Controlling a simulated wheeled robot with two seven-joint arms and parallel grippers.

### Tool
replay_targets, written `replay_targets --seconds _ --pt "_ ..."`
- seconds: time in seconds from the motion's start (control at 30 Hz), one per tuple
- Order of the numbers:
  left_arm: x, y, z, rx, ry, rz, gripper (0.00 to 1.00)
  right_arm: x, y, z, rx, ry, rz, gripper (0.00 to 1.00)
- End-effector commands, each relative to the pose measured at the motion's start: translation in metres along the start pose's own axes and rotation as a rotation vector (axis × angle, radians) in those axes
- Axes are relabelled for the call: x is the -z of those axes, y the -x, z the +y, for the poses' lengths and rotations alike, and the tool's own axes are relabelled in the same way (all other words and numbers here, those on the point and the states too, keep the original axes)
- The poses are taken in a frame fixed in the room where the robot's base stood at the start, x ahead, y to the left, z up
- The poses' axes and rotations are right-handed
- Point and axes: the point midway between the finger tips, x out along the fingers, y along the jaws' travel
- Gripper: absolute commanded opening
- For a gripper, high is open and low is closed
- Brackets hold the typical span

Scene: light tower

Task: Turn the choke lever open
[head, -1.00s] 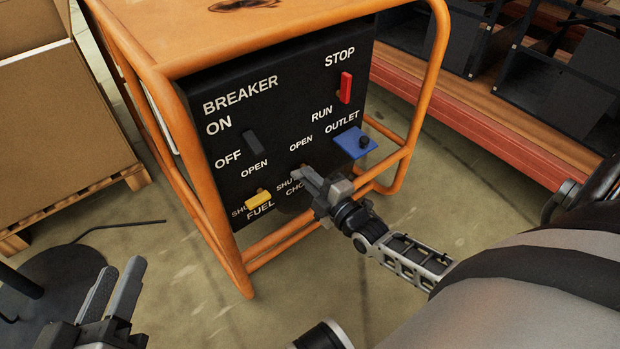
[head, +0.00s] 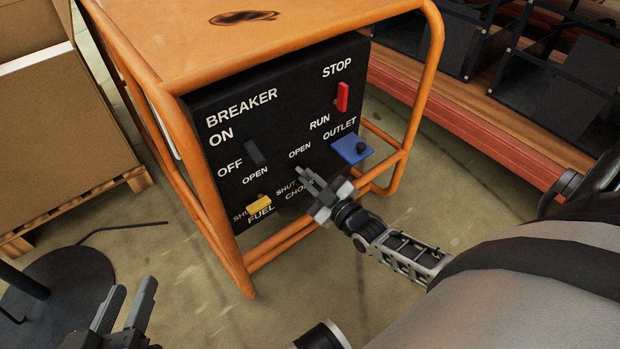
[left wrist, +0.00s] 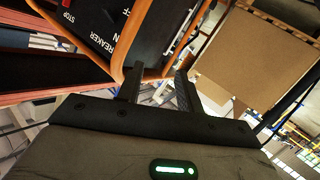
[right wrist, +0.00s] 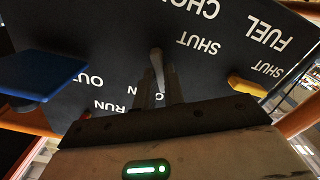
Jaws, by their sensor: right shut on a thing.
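The choke lever (right wrist: 157,58) is a slim grey handle low on the generator's black panel (head: 290,100), between the choke OPEN and SHUT labels. In the right wrist view it stands between the fingers of my right gripper (right wrist: 160,85). My right gripper is shut on it, and the fingers hide much of it. In the head view my right gripper (head: 312,180) reaches the panel from the lower right. My left gripper (head: 125,305) is open and empty, low at the left, away from the panel; it also shows in the left wrist view (left wrist: 157,85).
The yellow fuel lever (head: 258,202), blue outlet piece (head: 352,149), red stop/run switch (head: 343,97) and dark breaker switch (head: 254,153) surround the choke. The orange tube frame (head: 240,270) borders the panel. A cardboard box (head: 60,120) stands left.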

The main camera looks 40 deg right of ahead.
Motion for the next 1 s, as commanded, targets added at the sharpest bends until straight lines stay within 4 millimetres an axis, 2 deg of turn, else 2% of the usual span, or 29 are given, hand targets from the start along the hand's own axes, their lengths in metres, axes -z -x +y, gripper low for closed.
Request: replay_targets --seconds 0.5,1.0 --pt "-0.0010 0.0018 -0.0018 0.017 -0.024 -0.019 0.36 -0.0020 0.0009 0.0061 0.001 -0.410 -0.001 0.00" --pt "-0.0026 0.0018 -0.0025 0.020 -0.026 -0.025 0.36 -0.0034 0.0012 0.0074 0.001 -0.542 -0.002 0.00"
